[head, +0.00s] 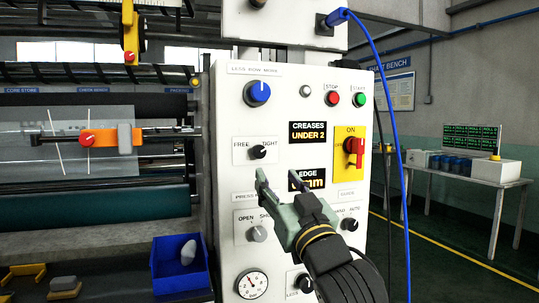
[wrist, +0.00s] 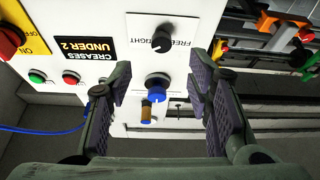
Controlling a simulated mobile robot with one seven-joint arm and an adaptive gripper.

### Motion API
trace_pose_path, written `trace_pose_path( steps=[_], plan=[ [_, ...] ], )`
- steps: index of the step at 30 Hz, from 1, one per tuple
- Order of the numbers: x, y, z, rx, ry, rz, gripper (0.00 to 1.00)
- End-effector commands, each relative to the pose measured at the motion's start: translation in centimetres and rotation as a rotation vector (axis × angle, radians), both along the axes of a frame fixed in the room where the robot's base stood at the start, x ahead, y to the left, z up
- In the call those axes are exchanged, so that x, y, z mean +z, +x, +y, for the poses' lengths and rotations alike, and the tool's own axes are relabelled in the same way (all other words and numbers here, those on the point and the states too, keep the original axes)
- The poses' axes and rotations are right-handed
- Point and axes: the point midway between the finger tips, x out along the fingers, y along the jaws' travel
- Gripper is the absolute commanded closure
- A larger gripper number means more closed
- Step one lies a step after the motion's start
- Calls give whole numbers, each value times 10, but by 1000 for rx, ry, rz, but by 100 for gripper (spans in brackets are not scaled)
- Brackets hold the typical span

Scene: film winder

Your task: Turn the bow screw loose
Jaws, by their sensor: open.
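The bow screw appears as a blue knob (head: 257,93) under a label that seems to read LESS BOW MORE, high on the white control panel. In the wrist view the blue knob (wrist: 156,96) shows between my fingers, farther off. My gripper (head: 278,180) is open and empty. In the head view it is in front of the panel, below the blue knob and the black FREE/TIGHT knob (head: 258,152). That black knob (wrist: 161,42) also shows in the wrist view, above the blue one. My fingers appear apart from both knobs.
A red switch on a yellow plate (head: 350,150) and red STOP (head: 331,99) and green START (head: 359,99) buttons are at the right. A blue bin (head: 180,262) stands at lower left.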

Motion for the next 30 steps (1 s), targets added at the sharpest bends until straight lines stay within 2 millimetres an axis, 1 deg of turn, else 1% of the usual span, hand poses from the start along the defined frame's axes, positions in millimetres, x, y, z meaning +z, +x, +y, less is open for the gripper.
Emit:
trace_pose_path(
  steps=[9,15,18,21,29,30],
  plan=[
    [25,50,19,3,-1,-1,54],
    [36,76,29,3,-1,-2,54],
    [38,83,31,2,-1,-2,54],
    [39,87,32,2,-1,-3,54],
    [39,87,33,2,0,-4,54],
    [39,87,33,2,0,-4,56]
  ],
)
